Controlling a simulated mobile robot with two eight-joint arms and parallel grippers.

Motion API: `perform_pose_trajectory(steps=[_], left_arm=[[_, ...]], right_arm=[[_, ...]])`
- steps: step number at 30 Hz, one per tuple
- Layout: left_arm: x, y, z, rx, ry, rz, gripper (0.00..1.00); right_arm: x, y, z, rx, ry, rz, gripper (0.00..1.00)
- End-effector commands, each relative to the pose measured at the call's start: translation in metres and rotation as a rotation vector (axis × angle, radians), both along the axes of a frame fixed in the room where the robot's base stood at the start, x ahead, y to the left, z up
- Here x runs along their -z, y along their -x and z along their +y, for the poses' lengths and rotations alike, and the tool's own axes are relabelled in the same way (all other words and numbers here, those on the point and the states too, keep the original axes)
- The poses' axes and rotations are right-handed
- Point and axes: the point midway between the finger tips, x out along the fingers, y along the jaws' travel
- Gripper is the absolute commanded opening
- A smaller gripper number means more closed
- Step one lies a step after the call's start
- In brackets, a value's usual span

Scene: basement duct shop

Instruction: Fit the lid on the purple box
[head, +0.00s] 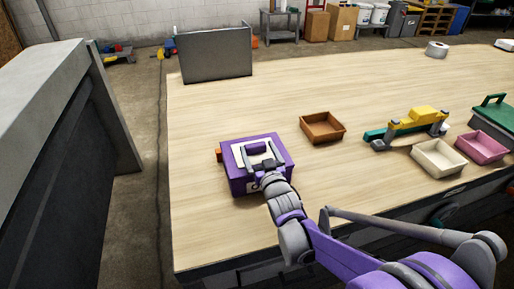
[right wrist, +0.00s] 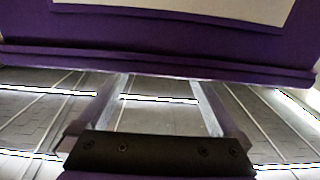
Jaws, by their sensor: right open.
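The purple box (head: 236,184) stands on the wooden table, left of the middle in the head view. The purple lid (head: 284,152) with a cream panel and grey handle (head: 259,147) appears to lie on top of it; I cannot tell whether it is fully seated. My right gripper (head: 266,163) is over the lid, close to the handle. In the right wrist view, the right gripper (right wrist: 158,95) is open with nothing visible between its fingers. A purple edge (right wrist: 160,62) with a cream panel fills the top of that view. My left gripper is not in view.
A small orange object (head: 219,155) shows at the box's left side. A brown tray (head: 322,127), yellow-and-teal item (head: 408,125), cream tray (head: 438,160) and pink tray (head: 481,148) are to the right. A grey upright panel (head: 215,55) stands behind. The table's front left is clear.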

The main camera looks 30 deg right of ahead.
Motion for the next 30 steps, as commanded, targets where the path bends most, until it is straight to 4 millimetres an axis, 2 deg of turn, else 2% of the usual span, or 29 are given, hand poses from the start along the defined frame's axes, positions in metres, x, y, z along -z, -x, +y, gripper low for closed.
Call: perform_pose_trajectory(steps=[1,6,13,18,30], left_arm=[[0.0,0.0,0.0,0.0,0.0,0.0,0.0],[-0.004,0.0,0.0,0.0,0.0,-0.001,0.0],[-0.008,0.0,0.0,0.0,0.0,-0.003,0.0],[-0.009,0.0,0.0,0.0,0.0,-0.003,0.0],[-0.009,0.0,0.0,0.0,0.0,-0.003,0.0]], right_arm=[[0.0,0.013,0.003,0.0,0.0,0.0,1.0],[0.0,0.051,0.012,0.0,-0.001,0.0,1.0],[0.001,0.088,0.021,0.0,0.001,0.0,1.0],[0.001,0.099,0.024,0.0,0.001,0.001,1.0],[0.001,0.1,0.024,0.0,0.0,0.001,1.0]])
